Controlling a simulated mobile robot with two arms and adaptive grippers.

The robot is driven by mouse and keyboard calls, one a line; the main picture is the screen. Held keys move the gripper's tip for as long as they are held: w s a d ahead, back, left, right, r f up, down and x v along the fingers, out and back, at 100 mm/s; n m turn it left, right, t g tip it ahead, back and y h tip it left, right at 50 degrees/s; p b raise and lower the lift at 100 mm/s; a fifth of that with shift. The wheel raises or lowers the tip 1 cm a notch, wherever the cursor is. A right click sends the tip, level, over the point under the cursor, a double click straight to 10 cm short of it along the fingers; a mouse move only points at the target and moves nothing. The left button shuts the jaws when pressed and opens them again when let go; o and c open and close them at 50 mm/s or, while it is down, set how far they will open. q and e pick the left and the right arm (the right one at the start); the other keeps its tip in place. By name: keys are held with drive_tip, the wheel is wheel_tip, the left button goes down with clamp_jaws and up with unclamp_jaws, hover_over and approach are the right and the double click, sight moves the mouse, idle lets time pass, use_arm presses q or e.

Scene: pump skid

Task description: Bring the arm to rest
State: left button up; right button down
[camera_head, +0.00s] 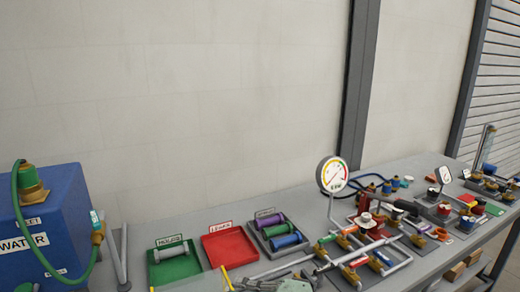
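Neither of my grippers can be made out in the head view, and no arm of mine is clearly visible. A grey-green part (285,286) is cut off by the bottom edge; I cannot tell what it is. The grey bench (155,218) runs from the lower left to the right, along the wall.
A blue water box (55,215) with a green hose stands at the left. On the bench are a green tray (160,279), a red tray (230,246), a tray of coloured cylinders (281,235), a round gauge (332,174) and several pipes with valves.

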drive_tip(key=s+d+f+n+g+h, duration=0.1)
drive_tip(key=s+d+f+h, duration=0.3)
drive_tip(key=s+d+f, duration=0.3)
drive_tip(key=s+d+f+n+h, duration=0.2)
drive_tip(key=s+d+f+h, duration=0.3)
drive_tip(key=f, duration=0.5)
drive_tip(key=s+d+f+n+g+h, duration=0.25)
drive_tip(key=s+d+f+h, duration=0.2)
drive_tip(key=s+d, duration=0.85)
wheel_tip(320, 180, down, 27)
drive_tip(key=g, duration=0.2)
use_arm(q)
drive_tip(key=shift+s+d+f, duration=0.25)
drive_tip(key=shift+s+d, duration=0.05)
drive_tip(key=shift+d, duration=0.25)
use_arm(e)
drive_tip(key=s+d+f, duration=0.3)
drive_tip(key=s+f, duration=1.3)
drive_tip(key=s, duration=0.1)
drive_tip(key=shift+s+d+f+g, duration=0.15)
drive_tip(key=shift+s+g, duration=0.2)
